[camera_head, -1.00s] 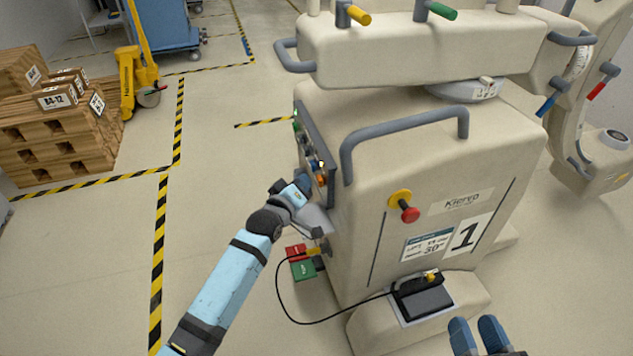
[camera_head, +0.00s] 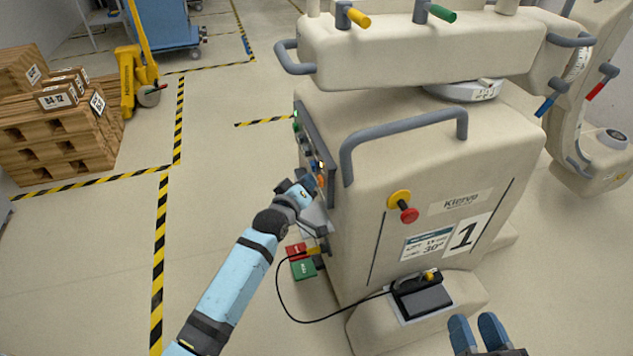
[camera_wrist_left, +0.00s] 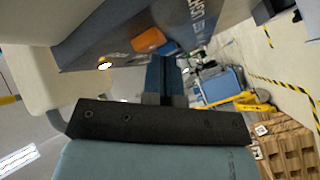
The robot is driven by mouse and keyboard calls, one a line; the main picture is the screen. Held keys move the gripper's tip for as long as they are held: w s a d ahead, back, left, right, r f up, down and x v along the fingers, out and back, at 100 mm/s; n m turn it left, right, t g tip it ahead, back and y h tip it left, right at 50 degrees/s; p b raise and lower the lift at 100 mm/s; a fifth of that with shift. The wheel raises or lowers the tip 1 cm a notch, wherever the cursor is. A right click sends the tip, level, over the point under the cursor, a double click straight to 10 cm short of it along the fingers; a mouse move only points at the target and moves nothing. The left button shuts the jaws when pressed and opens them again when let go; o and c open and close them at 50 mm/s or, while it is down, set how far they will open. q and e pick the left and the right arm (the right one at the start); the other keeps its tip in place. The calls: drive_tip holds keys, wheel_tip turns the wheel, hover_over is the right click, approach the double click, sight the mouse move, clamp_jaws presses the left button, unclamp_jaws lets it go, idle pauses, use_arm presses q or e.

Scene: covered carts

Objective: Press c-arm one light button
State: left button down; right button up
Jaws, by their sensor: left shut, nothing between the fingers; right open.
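The C-arm base (camera_head: 430,225) is a cream cart marked "1", with a grey handle on top. Its dark control panel (camera_head: 306,140) is on the left side, seen at a steep angle. A small glowing white button (camera_head: 321,165) and an orange control (camera_head: 321,181) show there. In the left wrist view, the glowing button (camera_wrist_left: 104,64) and the orange control (camera_wrist_left: 148,41) are close to my left fingertips (camera_wrist_left: 163,65). My left gripper (camera_head: 308,186) is shut and empty beside the lower panel; contact cannot be told. My right gripper (camera_head: 479,325) is open and empty at the bottom edge.
A red-and-yellow stop knob (camera_head: 405,206) is on the cart's front. A foot pedal (camera_head: 420,295) with a black cable rests on its base. Red and green blocks (camera_head: 301,266) are low beside the cart. Pallets with boxes (camera_head: 60,120) stand at left; the floor between is clear.

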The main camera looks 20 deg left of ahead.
use_arm(q)
drive_tip(key=shift+s+a+p, duration=0.35)
drive_tip(key=shift+a+p, duration=0.15)
drive_tip(key=shift+p, duration=0.05)
drive_tip(key=s+a+p, duration=0.2)
drive_tip(key=s+a, duration=0.1)
drive_tip(key=a, duration=0.1)
drive_tip(key=shift+s+a, duration=0.35)
drive_tip(key=shift+a, duration=0.05)
idle(0.3)
idle(0.4)
